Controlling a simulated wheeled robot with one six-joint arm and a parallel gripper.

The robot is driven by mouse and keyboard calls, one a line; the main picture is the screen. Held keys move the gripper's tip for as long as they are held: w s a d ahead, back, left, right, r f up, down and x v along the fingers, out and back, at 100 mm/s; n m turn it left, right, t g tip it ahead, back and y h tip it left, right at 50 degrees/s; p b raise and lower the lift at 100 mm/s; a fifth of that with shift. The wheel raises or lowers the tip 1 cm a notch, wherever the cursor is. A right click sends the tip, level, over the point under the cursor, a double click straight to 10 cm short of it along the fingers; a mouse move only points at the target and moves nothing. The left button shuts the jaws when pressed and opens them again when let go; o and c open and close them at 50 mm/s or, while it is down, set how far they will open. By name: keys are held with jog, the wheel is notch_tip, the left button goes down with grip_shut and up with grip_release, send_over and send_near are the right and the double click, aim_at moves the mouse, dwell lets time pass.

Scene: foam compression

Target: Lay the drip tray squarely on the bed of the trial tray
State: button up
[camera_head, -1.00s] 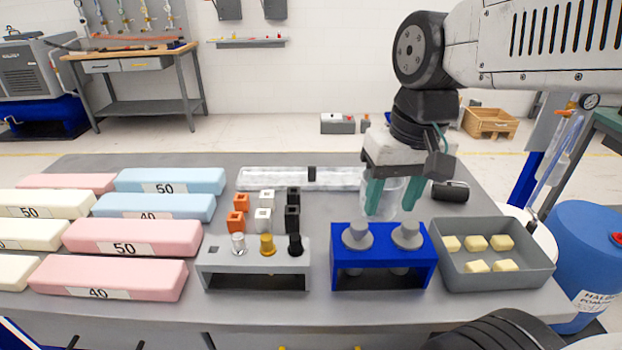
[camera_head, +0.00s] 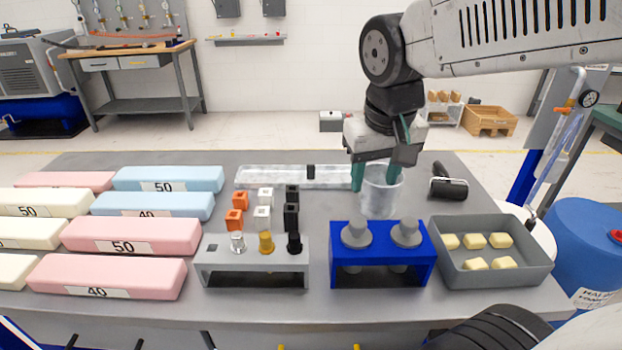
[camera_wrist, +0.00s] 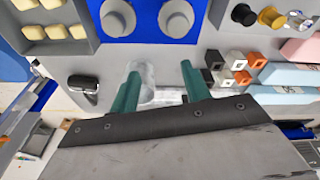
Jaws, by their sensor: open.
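My gripper (camera_head: 374,186) is open above the table, behind the blue stand, its two green fingers pointing down; it also shows in the wrist view (camera_wrist: 160,68). Nothing is held between the fingers. A translucent cup (camera_head: 380,196) stands by the fingers, partly overlapped by the right one in the head view. A long, clear, whitish flat piece (camera_head: 270,177) with a black block lies at the back of the table. A grey open tray (camera_head: 500,279) with several yellow foam blocks sits at the right. I cannot tell which of these is the drip tray or the trial tray.
The blue stand (camera_head: 381,277) holds two grey knobs. A grey stand (camera_head: 252,280) holds three pegs, with small cubes behind it. Long foam blocks (camera_head: 130,235) fill the left side. A black cylinder (camera_head: 449,188) lies at right. Bare table shows between the cubes and the cup.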

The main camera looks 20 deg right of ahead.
jog(key=w+f+m+t, duration=0.1)
jog(key=w+f+m, duration=0.15)
jog(key=w, duration=1.15)
jog(key=t+h, duration=0.1)
send_over(311, 165)
jog(key=s, duration=0.2)
notch_tip(311, 165, down, 7)
jog(key=x, duration=0.4)
jog(key=a+x, duration=0.1)
jog(key=x, duration=0.2)
jog(key=shift+s+f, duration=0.15)
jog(key=shift+f, duration=0.1)
grip_shut()
jog(key=shift+r, duration=0.1)
